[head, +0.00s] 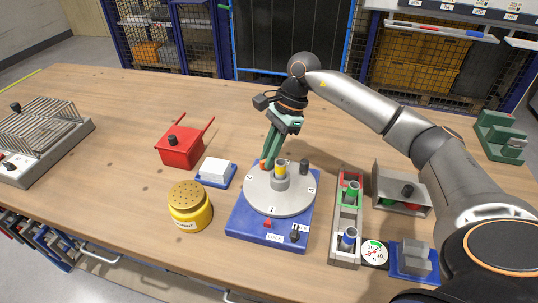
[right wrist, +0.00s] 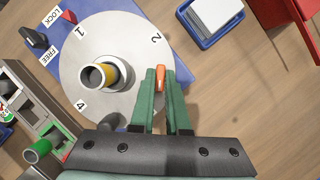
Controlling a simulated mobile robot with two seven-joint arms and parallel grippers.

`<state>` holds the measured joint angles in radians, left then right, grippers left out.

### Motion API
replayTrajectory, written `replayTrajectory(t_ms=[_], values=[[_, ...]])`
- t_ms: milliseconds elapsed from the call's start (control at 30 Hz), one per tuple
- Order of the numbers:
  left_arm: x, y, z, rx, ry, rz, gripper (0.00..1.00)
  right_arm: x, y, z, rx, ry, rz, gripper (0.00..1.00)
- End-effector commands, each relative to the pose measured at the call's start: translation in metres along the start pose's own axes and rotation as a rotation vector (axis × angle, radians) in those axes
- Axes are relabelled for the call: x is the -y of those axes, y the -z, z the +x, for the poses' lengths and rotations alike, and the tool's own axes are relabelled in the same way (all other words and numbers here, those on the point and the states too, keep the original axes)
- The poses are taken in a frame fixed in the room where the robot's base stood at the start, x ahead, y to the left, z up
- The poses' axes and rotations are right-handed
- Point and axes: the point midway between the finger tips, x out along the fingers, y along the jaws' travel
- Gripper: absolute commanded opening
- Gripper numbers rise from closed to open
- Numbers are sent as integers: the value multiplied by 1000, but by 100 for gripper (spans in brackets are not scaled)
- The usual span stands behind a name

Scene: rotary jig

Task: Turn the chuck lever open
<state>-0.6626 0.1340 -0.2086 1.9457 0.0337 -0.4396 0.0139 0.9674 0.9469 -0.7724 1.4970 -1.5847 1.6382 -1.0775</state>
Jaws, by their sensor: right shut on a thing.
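The round grey plate (head: 258,200) with numbers sits on a blue base (head: 245,225). At its middle stands the grey chuck (head: 280,184) with a yellow ring-like part (head: 281,164) in it; the chuck also shows in the right wrist view (right wrist: 118,88). The orange chuck lever (right wrist: 160,80) is between the green fingers of my right gripper (right wrist: 162,72), over the plate's edge. In the head view my right gripper (head: 267,160) reaches down at the plate's far left side and hides most of the lever. It is shut on the lever. My left gripper is not in view.
A black knob (head: 294,234) by LOCK/FREE labels and a black post (head: 304,166) are close by. A white block on a blue tray (head: 231,180), a yellow tin (head: 190,208) and a red bin (head: 180,150) stand left. A grey rack (head: 333,230) stands right.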

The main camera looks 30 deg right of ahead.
Motion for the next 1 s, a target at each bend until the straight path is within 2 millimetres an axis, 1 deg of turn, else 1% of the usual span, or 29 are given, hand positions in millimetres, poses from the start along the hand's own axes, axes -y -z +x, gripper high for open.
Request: replayTrajectory(t_ms=[433,467,700,1000], values=[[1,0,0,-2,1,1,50,1,0,-2,-1,0,-8,0],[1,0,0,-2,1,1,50,1,0,-2,-1,0,-8,16],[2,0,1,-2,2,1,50,0,0,-1,-1,-1,-8,43],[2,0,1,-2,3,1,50,0,0,-2,-1,-2,-7,44]])
